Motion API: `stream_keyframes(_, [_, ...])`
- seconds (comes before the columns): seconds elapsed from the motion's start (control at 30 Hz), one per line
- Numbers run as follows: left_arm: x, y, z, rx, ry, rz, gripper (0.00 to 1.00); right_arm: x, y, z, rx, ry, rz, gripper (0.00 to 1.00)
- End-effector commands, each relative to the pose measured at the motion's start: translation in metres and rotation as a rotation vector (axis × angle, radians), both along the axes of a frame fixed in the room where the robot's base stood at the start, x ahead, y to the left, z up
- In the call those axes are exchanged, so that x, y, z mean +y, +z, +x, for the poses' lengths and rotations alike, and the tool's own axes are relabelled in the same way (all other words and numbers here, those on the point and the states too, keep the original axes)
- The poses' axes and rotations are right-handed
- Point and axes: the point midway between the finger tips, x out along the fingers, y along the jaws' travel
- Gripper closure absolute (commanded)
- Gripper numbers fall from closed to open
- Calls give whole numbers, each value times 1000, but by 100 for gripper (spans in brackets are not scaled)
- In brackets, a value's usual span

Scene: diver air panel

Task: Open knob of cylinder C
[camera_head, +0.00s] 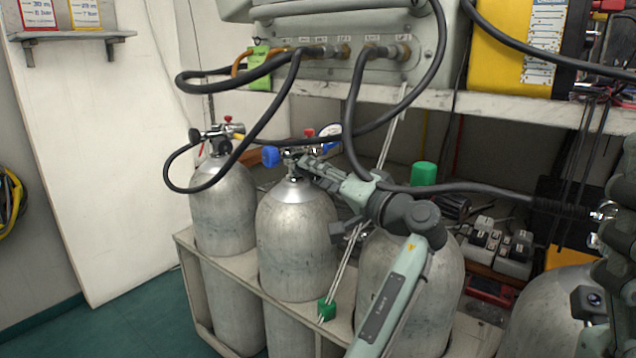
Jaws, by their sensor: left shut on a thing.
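Several grey cylinders stand in a rack; no letter on them is legible, so I cannot tell which is C. The second cylinder from the left (297,240) has a blue knob (270,156) on the left of its valve, a small red knob (309,132) above and a gauge (330,137). My left gripper (306,166) reaches in from the right and is shut at this valve, right of the blue knob. The fingers hide the exact part held. The left cylinder (222,205) has a black knob (195,135). My right gripper is not in view.
Black hoses (350,120) loop from the grey panel (350,52) over the valves, close to my left arm. A third cylinder with a green cap (424,173) stands behind that arm. The rack rail (225,275) runs in front. A shelf edge (470,103) overhangs.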

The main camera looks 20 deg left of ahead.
Motion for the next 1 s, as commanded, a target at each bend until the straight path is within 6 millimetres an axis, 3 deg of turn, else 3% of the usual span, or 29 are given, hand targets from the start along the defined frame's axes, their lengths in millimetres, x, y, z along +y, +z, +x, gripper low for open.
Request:
stream_keyframes(0.4, [-1, -2, 0, -131, 2, -101, 95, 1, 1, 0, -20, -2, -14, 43])
stream_keyframes(0.9, [-1, -2, 0, -145, 2, -111, 95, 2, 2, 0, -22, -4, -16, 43])
stream_keyframes(0.93, [-1, -2, 0, -145, 2, -111, 65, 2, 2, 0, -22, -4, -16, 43])
stream_keyframes(1.0, [-1, -2, 0, -145, 1, -111, 56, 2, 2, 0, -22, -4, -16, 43])
